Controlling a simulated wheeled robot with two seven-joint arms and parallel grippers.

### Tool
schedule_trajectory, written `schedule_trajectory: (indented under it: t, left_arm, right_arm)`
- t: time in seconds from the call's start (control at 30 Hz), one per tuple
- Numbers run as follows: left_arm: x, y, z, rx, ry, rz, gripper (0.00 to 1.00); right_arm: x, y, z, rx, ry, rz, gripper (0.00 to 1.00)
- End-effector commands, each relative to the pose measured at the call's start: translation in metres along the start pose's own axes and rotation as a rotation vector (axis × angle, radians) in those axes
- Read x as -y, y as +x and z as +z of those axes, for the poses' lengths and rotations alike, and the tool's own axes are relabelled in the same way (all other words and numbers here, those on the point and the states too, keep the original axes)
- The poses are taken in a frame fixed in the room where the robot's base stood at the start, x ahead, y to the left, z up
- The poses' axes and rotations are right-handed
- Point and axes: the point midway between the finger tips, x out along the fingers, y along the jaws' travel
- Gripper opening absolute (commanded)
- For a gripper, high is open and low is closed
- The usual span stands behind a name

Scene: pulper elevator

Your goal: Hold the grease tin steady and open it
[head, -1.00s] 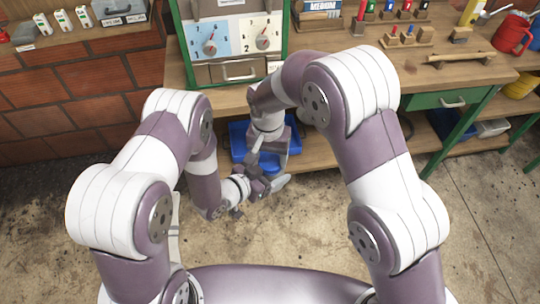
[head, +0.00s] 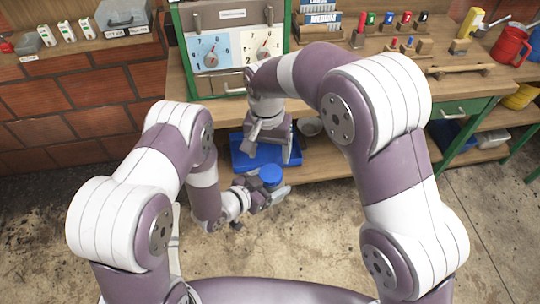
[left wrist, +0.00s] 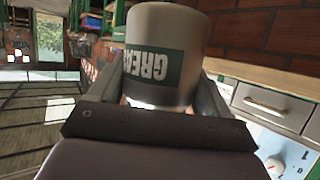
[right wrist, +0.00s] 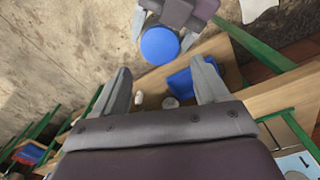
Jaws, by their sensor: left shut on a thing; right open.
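The grease tin (left wrist: 158,40) is pale with a green label reading "GREA…", upside down in the left wrist view. My left gripper (head: 266,190) is shut on its sides, one finger on each side. A round blue lid (head: 271,173) sits on top of the tin in the head view. The lid also shows in the right wrist view (right wrist: 159,45), between the left gripper's fingers. My right gripper (head: 272,148) is open and empty, apart from the lid. In the right wrist view, the lid lies beyond its spread fingers. The tin's body is mostly hidden in the head view.
A blue tray (head: 240,160) lies on the lower shelf behind the grippers. The workbench (head: 345,85) above carries a panel with two dials (head: 235,48), coloured blocks and a red jug (head: 510,46). The concrete floor (head: 310,215) in front is clear.

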Motion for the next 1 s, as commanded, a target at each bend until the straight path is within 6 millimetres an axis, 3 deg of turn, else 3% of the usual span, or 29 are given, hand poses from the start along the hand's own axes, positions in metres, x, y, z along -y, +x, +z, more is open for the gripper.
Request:
schedule_trajectory:
  t: [0.33,0.5,0.7,0.73,0.87,0.9,0.97,1.0]
  left_arm:
    - [0.0,0.0,-0.001,-0.002,0.001,0.0,0.0]
    - [0.0,0.0,-0.001,-0.002,0.001,0.0,0.0]
    - [0.0,0.0,-0.001,-0.002,0.001,0.0,0.0]
    - [0.0,0.0,-0.001,-0.002,0.001,0.0,0.0]
    - [0.0,0.0,-0.001,-0.001,0.0,0.0,0.0]
    - [0.0,0.0,-0.001,-0.001,0.0,0.0,0.0]
    - [0.0,0.0,-0.001,-0.001,0.0,0.0,0.0]
    - [0.0,0.0,-0.001,-0.001,0.0,0.0,0.0]
  right_arm:
    - [-0.001,0.063,0.001,0.003,0.0,0.003,0.74]
    - [-0.001,0.075,0.0,0.001,0.0,0.001,0.74]
    - [-0.001,0.075,0.0,0.001,0.0,0.001,0.74]
    - [-0.001,0.075,0.0,0.001,0.0,0.001,0.7]
    - [-0.001,0.075,0.0,0.001,0.0,0.001,0.28]
    - [-0.001,0.075,0.0,0.001,0.0,0.001,0.26]
    - [-0.001,0.075,0.0,0.001,0.0,0.001,0.26]
    - [-0.001,0.075,0.0,0.001,0.0,0.001,0.66]
